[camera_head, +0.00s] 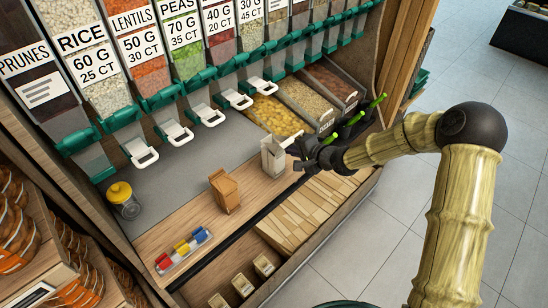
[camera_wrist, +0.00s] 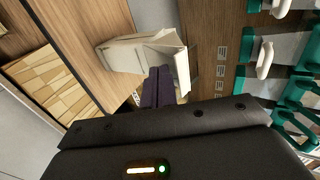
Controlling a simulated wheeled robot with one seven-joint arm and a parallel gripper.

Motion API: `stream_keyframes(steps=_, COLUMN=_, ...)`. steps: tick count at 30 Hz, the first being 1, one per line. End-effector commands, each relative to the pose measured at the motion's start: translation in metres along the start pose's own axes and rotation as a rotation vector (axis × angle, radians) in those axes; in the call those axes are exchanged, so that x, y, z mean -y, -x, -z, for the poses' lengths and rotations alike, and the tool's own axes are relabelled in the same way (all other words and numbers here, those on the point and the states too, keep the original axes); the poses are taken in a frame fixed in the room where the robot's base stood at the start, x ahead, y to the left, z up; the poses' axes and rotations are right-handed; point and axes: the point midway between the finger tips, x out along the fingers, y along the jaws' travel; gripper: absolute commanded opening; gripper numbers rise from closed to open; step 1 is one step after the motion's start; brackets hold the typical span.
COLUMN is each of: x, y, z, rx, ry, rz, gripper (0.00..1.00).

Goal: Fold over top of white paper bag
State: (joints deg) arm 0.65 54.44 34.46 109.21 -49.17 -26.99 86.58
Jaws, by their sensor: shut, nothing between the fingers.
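The white paper bag (camera_head: 272,160) stands upright on the wooden counter, near its front edge, in the head view. In the wrist view the bag (camera_wrist: 125,56) appears on its side, with its creased top (camera_wrist: 172,46) towards the right. My gripper (camera_head: 298,162) is just right of the bag in the head view. In the wrist view its dark fingers (camera_wrist: 158,84) are together and empty, close against the top part of the bag. I cannot tell whether they touch it. The fingers hide a part of the bag's upper side.
A brown paper bag (camera_head: 225,190) stands to the left on the counter. A yellow-lidded jar (camera_head: 124,199) and a tray of coloured clips (camera_head: 183,250) are further left. Dispensers with white handles (camera_head: 209,115) line the back. Green-handled scoops (camera_head: 355,118) stand behind my gripper.

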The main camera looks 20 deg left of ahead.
Motion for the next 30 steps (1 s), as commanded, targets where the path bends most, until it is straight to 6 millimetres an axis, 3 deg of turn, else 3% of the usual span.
stream_keyframes(steps=30, x=0.018, y=-0.032, z=0.000, rx=0.001, ry=0.000, rz=0.001, gripper=0.00)
